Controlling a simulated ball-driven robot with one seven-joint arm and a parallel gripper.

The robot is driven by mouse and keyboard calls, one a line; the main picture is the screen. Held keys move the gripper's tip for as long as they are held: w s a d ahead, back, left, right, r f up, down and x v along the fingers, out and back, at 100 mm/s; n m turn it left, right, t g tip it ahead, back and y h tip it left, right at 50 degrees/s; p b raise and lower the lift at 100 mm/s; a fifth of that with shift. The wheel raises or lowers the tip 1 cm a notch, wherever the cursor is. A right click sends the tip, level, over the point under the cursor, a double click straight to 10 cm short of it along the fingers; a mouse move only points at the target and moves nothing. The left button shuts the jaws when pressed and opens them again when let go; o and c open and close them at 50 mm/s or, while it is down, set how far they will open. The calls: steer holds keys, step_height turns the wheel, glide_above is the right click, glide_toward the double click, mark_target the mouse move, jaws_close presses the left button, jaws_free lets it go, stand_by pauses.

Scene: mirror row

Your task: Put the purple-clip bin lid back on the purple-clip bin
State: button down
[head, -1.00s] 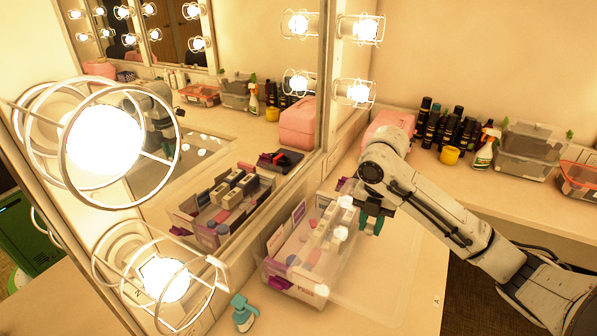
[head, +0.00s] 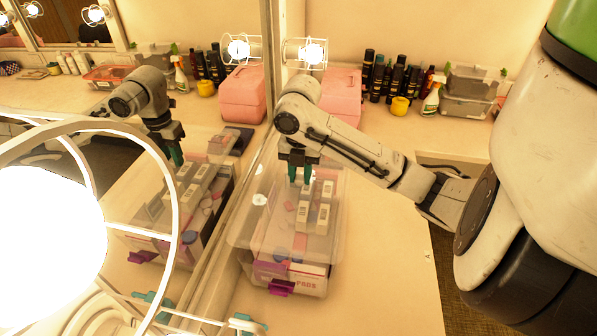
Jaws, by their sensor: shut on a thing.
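The purple-clip bin (head: 318,285) is a clear box on the counter by the mirror, holding white boxes and small coloured items. A purple clip (head: 281,288) shows on its near end. The clear purple-clip bin lid (head: 243,232) is over the bin and looks shifted and turned to the left of its walls. I cannot tell whether it touches the rim. My gripper (head: 299,180), with green fingers, points down at the far part of the lid and is shut on it. The exact grip is hard to see through the clear plastic.
The mirror (head: 225,190) stands close along the bin's left side and reflects bin and arm. A pink case (head: 338,97), dark bottles and a yellow cup (head: 399,106) stand behind. Counter right of the bin is clear.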

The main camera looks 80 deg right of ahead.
steer(key=shift+s+f+b, duration=0.1)
steer(key=shift+f+b, duration=2.65)
steer(key=shift+f, duration=0.85)
steer(key=c, duration=0.8)
jaws_free()
step_height(320, 180, up, 11)
steer(key=shift+p, duration=0.5)
step_height(320, 180, up, 6)
steer(key=p, duration=0.5)
steer(key=shift+f, duration=0.1)
